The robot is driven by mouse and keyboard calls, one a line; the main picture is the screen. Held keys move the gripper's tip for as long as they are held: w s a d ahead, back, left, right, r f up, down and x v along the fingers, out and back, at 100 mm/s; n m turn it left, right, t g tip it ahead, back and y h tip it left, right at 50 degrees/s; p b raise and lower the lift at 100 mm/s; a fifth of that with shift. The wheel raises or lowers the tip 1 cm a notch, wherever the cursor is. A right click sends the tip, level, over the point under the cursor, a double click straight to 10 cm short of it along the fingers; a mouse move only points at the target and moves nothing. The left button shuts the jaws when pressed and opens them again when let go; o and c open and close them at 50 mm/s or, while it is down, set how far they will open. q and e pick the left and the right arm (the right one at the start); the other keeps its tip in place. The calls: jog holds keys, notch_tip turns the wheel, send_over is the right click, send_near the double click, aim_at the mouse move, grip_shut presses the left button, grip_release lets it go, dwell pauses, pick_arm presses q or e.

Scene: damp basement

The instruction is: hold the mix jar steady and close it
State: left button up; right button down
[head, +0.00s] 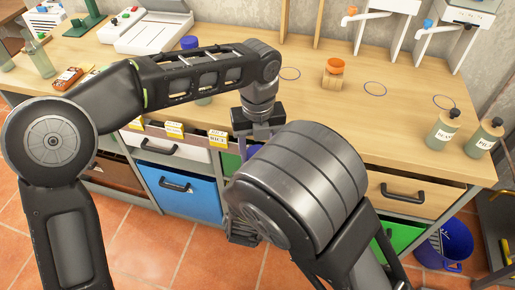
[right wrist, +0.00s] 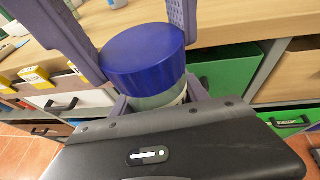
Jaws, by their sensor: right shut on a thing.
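In the right wrist view the mix jar (right wrist: 160,99) is a pale see-through jar with a broad blue lid (right wrist: 145,55) on its top. My right gripper (right wrist: 155,104) is shut on the jar's body, below the lid. Two purple fingers of my left gripper (right wrist: 140,50) come down from above, one on each side of the lid. Whether they press on it is not clear. In the head view my left gripper (head: 258,128) points down at the table's front edge. My right forearm hides the held jar there.
The wooden table (head: 310,110) carries a wooden block (head: 333,80) with an orange-topped piece (head: 335,66), flat blue rings and two labelled bottles (head: 442,130) at the right. A blue-topped container (head: 189,43) stands behind my left arm. Drawers (head: 415,190) line the front.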

pick_arm(q)
jog(key=m, duration=0.3)
jog(key=o, duration=1.3)
jog(key=shift+r, duration=2.25)
jog(key=shift+c, duration=0.3)
